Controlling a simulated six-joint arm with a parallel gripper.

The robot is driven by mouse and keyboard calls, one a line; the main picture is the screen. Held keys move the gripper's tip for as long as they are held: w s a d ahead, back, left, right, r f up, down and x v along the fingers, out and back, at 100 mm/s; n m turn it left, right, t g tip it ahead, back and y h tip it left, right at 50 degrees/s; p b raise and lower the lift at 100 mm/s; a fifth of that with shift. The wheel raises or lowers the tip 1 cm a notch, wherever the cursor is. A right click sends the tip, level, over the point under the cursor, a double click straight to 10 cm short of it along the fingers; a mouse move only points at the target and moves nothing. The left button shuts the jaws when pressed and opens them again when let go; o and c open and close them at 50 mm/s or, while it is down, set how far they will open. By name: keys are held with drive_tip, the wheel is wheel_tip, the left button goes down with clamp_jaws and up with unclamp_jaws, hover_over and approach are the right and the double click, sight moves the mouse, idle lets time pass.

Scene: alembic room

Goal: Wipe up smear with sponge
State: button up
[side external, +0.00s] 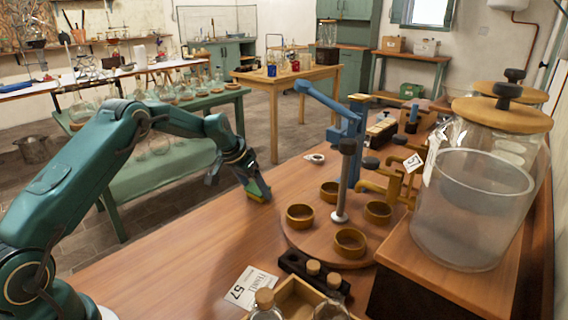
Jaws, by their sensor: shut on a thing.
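My gripper (248,176) reaches over the far left edge of the wooden table (190,245). It is shut on a small sponge (258,194) that looks green on top and yellow below. The sponge is at or just above the tabletop near that edge; I cannot tell whether it touches. I cannot make out a smear on the tabletop in this view.
To the right, a round wooden board (325,252) bears several small cups and an upright metal rod (346,185). Large glass jars (472,205) stand at the right. A label card (245,288) and a box of corked bottles are in front. The tabletop's left part is clear.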

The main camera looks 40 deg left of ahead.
drive_tip(key=shift+s+d, duration=0.2)
drive_tip(key=shift+s, duration=0.55)
drive_tip(key=shift+s+d, duration=0.2)
drive_tip(key=shift+s, duration=0.5)
drive_tip(key=shift+w+r, duration=0.1)
drive_tip(key=shift+r, duration=0.7)
wheel_tip(320, 180, up, 6)
drive_tip(key=shift+r, duration=0.25)
